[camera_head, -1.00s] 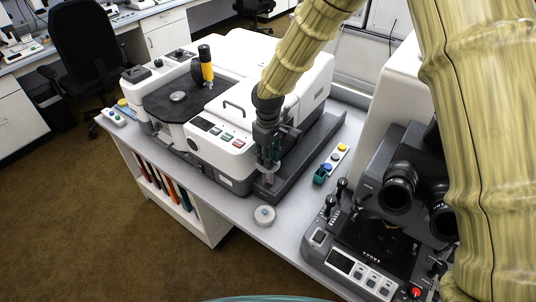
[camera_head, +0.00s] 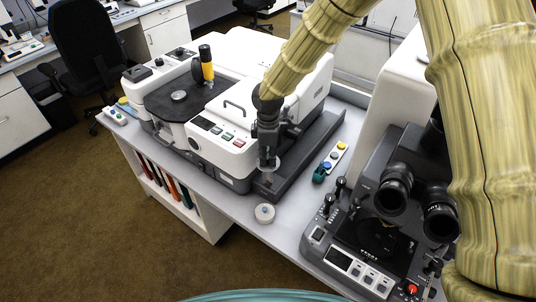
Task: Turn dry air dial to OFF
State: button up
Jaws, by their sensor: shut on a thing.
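My gripper (camera_head: 268,162) points down at the front right corner of the white and grey instrument (camera_head: 222,160), above its dark side platform (camera_head: 300,160). Its fingers are shut on a pale round piece (camera_head: 274,167), which seems to be the dry air dial. The fingers hide most of it, so its markings and setting cannot be read. A small white round knob-like thing (camera_head: 264,213) sits apart on the bench, in front of the gripper.
A dark microscope (camera_head: 400,215) with twin eyepieces stands at the right. A strip with coloured buttons (camera_head: 334,158) and a teal item (camera_head: 319,174) lie between it and the platform. The grey bench (camera_head: 240,205) has free room along its front edge.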

aim_at(268, 156)
jog(key=shift+s+f, duration=0.15)
dwell(0.3)
jog(key=o, duration=1)
jog(key=shift+o, duration=0.2)
jog(key=shift+r, duration=0.5)
notch_tip(268, 156, up, 11)
